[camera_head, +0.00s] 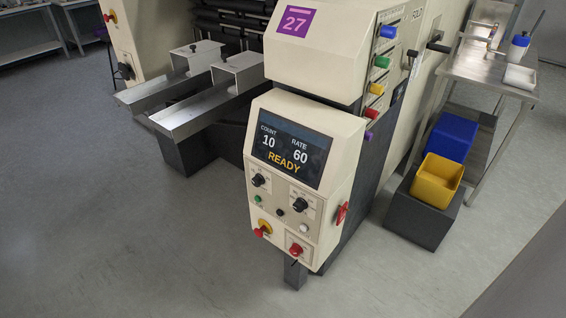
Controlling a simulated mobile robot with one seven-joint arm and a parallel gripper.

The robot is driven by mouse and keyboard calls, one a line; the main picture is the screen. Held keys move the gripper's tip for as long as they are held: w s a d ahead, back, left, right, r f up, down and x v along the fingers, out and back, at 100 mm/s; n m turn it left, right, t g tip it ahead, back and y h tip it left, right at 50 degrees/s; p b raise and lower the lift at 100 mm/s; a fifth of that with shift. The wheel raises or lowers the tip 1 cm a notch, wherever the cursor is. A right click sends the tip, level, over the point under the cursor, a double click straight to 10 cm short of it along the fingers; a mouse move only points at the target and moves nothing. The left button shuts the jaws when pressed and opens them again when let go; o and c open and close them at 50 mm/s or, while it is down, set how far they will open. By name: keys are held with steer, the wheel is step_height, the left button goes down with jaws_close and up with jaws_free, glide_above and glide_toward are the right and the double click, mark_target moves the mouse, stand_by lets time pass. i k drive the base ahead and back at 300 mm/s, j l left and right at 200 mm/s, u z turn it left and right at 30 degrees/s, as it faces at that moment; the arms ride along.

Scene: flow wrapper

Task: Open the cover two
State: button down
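The flow wrapper (309,58) stands at the centre with a cream housing and a purple label reading 27. Its control panel (303,180) faces the front, with a screen showing COUNT 10, RATE 60 and READY. No part is clearly marked as cover two, so I cannot tell which one it is. A panel marked FOLD (418,18) with a black handle (437,43) is on the machine's right side, seen at a steep angle. My gripper is not in view.
Metal infeed channels (205,112) stick out to the left. Floor at left and front is clear.

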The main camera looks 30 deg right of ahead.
mark_target(248, 66)
steer(key=i+z, duration=0.3)
steer(key=i, duration=0.25)
steer(key=i+j+z, duration=0.25)
steer(key=i, duration=0.25)
steer(key=i+j+z, duration=0.3)
steer(key=i, duration=0.2)
steer(key=i+l, duration=0.05)
steer(key=l, duration=0.05)
